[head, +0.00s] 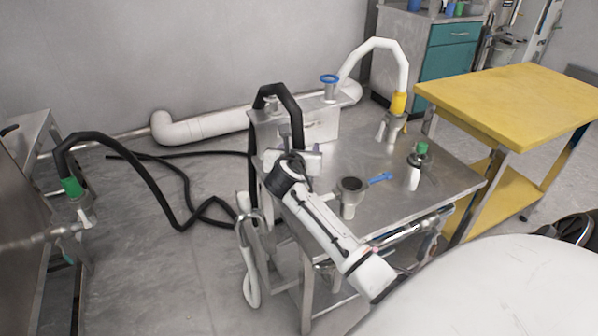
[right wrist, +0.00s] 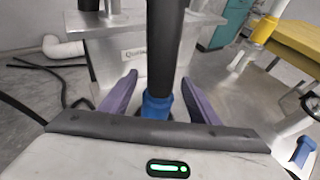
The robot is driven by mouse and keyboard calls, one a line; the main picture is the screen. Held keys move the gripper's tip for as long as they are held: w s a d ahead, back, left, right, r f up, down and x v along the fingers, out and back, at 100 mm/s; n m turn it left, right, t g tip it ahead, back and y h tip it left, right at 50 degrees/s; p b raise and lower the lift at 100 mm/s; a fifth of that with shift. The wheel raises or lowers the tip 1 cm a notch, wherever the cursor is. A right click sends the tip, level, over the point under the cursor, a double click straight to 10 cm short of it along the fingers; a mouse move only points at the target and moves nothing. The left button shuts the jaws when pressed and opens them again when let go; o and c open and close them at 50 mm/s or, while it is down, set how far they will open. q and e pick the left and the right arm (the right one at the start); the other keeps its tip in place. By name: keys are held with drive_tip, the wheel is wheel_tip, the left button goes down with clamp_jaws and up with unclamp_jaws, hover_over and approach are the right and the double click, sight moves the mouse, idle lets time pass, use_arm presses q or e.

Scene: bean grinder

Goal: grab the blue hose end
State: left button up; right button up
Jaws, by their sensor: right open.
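A black hose (head: 288,100) arcs up from the steel bench and comes down at my right gripper (head: 295,160). In the right wrist view the hose (right wrist: 167,45) runs down to its blue end (right wrist: 156,106). The blue end stands between the two purple fingers of my right gripper (right wrist: 158,84). The fingers are open, one on each side of it, with gaps visible. In the head view the blue end is hidden behind my gripper. My left gripper is not in view.
A white hose with a yellow end (head: 398,103) stands behind. A black hose with a green end (head: 71,187) is at left. A yellow table (head: 510,100) stands right.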

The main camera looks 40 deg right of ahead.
drive_tip(key=x, duration=0.2)
drive_tip(key=shift+w+d+f, duration=0.1)
drive_tip(key=shift+w+d, duration=0.05)
drive_tip(key=shift+w, duration=0.05)
drive_tip(key=c, duration=1.4)
clamp_jaws()
